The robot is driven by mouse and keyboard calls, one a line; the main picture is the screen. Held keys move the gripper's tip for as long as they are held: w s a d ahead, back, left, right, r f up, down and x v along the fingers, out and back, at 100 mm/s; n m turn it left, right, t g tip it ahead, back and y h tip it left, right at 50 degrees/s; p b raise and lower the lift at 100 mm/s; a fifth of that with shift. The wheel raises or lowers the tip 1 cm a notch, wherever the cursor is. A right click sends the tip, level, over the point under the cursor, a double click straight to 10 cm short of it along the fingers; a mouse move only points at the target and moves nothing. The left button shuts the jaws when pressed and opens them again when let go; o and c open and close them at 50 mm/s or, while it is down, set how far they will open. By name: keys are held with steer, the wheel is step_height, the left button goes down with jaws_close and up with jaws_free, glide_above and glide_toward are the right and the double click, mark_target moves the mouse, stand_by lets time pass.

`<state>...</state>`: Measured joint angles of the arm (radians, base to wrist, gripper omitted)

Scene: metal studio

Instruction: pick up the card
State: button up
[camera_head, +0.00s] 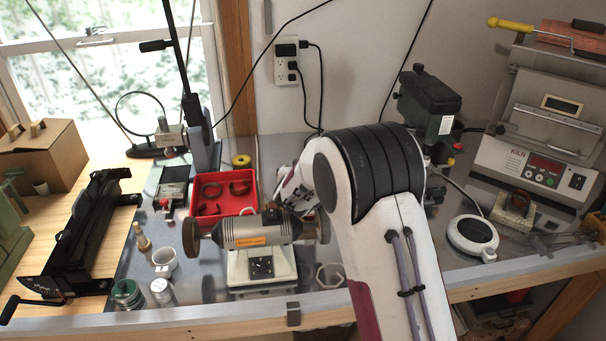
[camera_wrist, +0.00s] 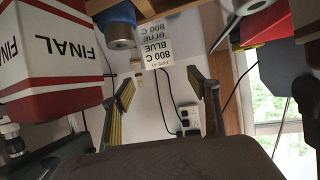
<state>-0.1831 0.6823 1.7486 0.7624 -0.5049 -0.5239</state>
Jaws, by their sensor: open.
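In the wrist view a small white card (camera_wrist: 157,54) with dark print, including "800 C" and "BLUE", shows upside down at the top centre, near a wooden edge. The same wording shows again just above it; I cannot tell whether this is a fold or a second piece. My gripper (camera_wrist: 165,90) is open, its two fingers apart with nothing between them. The card appears beyond and above the fingertips, not touching them.
In the wrist view, a white and red box (camera_wrist: 45,50) marked "FINAL" is close on the left, and a blue-topped jar (camera_wrist: 117,24) is beside the card. The head view shows a crowded bench with a polishing motor (camera_head: 257,232), a red tray (camera_head: 222,190) and a kiln (camera_head: 540,130).

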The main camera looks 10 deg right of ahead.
steer(key=shift+w, duration=0.1)
steer(key=shift+x, duration=2.85)
steer(key=c, duration=0.8)
